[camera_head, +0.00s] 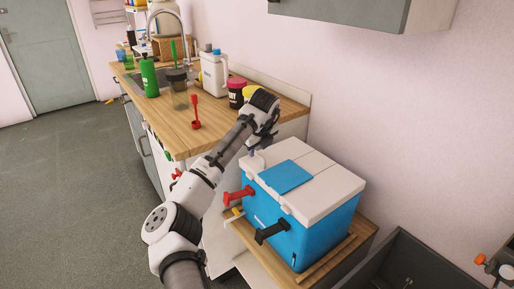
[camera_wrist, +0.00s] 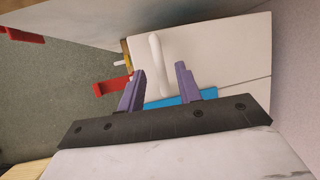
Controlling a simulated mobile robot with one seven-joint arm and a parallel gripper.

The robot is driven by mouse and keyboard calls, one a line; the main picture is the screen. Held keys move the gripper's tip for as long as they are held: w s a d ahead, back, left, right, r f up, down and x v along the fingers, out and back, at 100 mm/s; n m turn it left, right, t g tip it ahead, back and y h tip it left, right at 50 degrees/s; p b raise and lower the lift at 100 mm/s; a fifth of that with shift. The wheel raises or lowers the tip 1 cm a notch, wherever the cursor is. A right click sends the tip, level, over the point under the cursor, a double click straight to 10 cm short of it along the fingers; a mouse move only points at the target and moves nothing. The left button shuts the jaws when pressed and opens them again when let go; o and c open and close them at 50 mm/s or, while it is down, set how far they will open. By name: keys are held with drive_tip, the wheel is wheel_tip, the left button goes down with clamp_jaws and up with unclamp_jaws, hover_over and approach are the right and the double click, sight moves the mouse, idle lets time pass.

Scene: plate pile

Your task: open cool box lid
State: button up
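The cool box (camera_head: 318,232) has a blue body and a white lid (camera_head: 318,194) with a blue panel on top. The lid lies flat and closed. A white handle (camera_head: 256,161) shows at the box's left end. In the wrist view the lid (camera_wrist: 230,48) fills the upper right, and the curved white handle (camera_wrist: 158,62) lies ahead of and between my fingers. My gripper (camera_head: 254,150) is above the left end of the box. Its purple fingers stand apart in the wrist view (camera_wrist: 160,78), with nothing clamped. Contact with the handle cannot be told.
The box stands on a wooden-topped unit (camera_head: 357,243). The counter (camera_head: 172,130) behind holds a white jug (camera_head: 214,75) and bottles. A dark grey bin (camera_head: 410,262) is at the right; floor is free left.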

drive_tip(key=shift+w+f, duration=0.3)
drive_tip(key=shift+f, duration=0.3)
clamp_jaws()
